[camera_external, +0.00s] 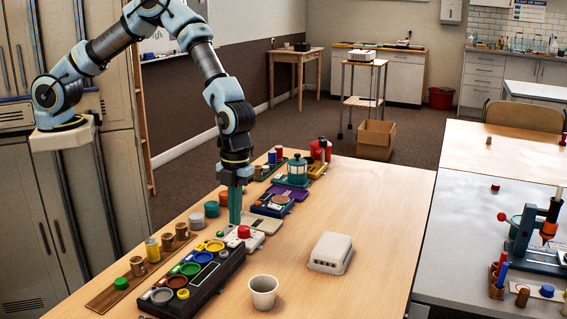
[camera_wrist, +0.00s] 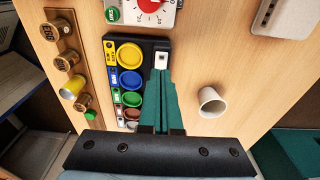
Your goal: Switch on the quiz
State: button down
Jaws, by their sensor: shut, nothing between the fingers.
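The quiz is most likely the black panel (camera_external: 207,283) with coloured round dishes, in the left front of the table. In the wrist view the black panel (camera_wrist: 149,43) has yellow, blue, green and other dishes down its left side. A small white switch (camera_wrist: 161,58) with a dark mark sits at its upper right; whether it is on cannot be told. My gripper (camera_external: 235,221) is shut and empty, pointing down by the panel's far end. In the wrist view the teal fingertips (camera_wrist: 161,72) appear just below the switch; contact cannot be told.
A white device with a red dial (camera_wrist: 151,10) stands just beyond the panel. A wooden strip with pegs (camera_wrist: 66,45) lies to its left. A white cup (camera_external: 263,291) and a white box (camera_external: 331,253) stand to the right, with bare tabletop around them.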

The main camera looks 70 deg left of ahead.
aim_at(232, 243)
notch_tip(232, 243, up, 10)
jog(key=w+b, duration=0.1)
jog(key=b, duration=0.1)
jog(key=shift+a+f+b, duration=0.2)
jog(key=shift+a+b, duration=0.2)
jog(key=shift+a, duration=0.05)
jog(key=shift+f+b, duration=0.15)
jog(key=shift+b, duration=0.2)
jog(key=shift+s+d+r+h+b, duration=0.3)
jog(key=shift+s+d+b, duration=0.2)
jog(key=shift+b, duration=0.5)
jog(key=shift+f, duration=0.15)
jog(key=f+p, duration=0.1)
jog(key=f, duration=0.3)
jog(key=s+d+f+p, duration=0.1)
jog(key=f, duration=0.4)
jog(key=f+p, duration=0.2)
jog(key=f, duration=0.2)
jog(key=shift+s+d+f, duration=0.15)
jog(key=shift+f, duration=0.2)
